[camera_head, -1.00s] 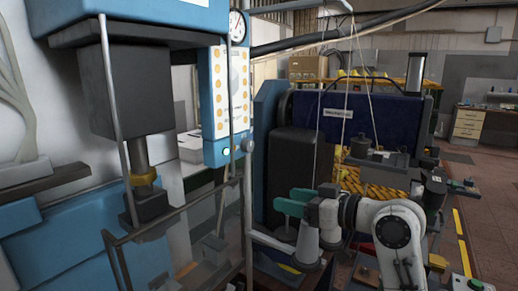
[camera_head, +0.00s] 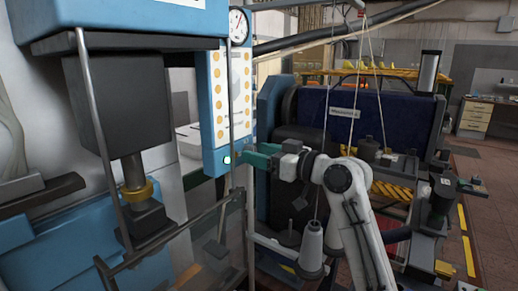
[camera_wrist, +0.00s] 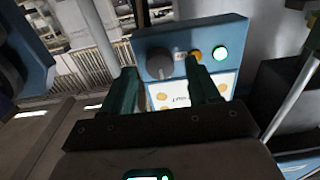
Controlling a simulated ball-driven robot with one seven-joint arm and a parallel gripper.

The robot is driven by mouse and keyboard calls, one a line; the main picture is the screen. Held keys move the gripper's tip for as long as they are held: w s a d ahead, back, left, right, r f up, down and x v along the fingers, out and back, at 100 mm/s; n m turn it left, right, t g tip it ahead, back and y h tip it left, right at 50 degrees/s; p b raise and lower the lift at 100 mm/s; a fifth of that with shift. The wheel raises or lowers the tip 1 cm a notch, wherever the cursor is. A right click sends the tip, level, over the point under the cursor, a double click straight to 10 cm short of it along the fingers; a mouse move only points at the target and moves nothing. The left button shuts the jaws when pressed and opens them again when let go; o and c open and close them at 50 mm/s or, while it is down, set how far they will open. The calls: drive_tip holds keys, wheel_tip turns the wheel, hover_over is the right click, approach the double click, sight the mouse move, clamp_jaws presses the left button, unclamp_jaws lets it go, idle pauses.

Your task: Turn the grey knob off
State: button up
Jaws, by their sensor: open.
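In the wrist view my gripper (camera_wrist: 160,68) is open, with one teal finger on each side of the knob in the picture. Contact with the knob cannot be made out. In the head view my gripper (camera_head: 250,156) is at the right lower edge of the panel (camera_head: 215,165). The knob is hidden or too small to tell there.
A metal guard frame with a clear pane (camera_head: 225,240) stands left of my arm. A black press block (camera_head: 125,105) hangs at the left. A dark blue machine (camera_head: 385,120) stands behind my arm. A grey cone (camera_head: 312,245) is below my gripper.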

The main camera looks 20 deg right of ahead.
drive_tip(key=shift+w+a, duration=0.25)
drive_tip(key=shift+w, duration=0.1)
drive_tip(key=c, duration=1)
drive_tip(key=shift+c, duration=0.2)
drive_tip(key=shift+f+b, duration=0.1)
drive_tip(key=shift+b, duration=0.25)
drive_tip(key=shift+s+a+f+n+b, duration=0.1)
drive_tip(key=shift+n+b, duration=4.35)
drive_tip(key=shift+b, duration=0.3)
drive_tip(key=shift+s+a+f+n+b, duration=0.1)
drive_tip(key=shift+n+b, duration=4.35)
drive_tip(key=shift+b, duration=0.25)
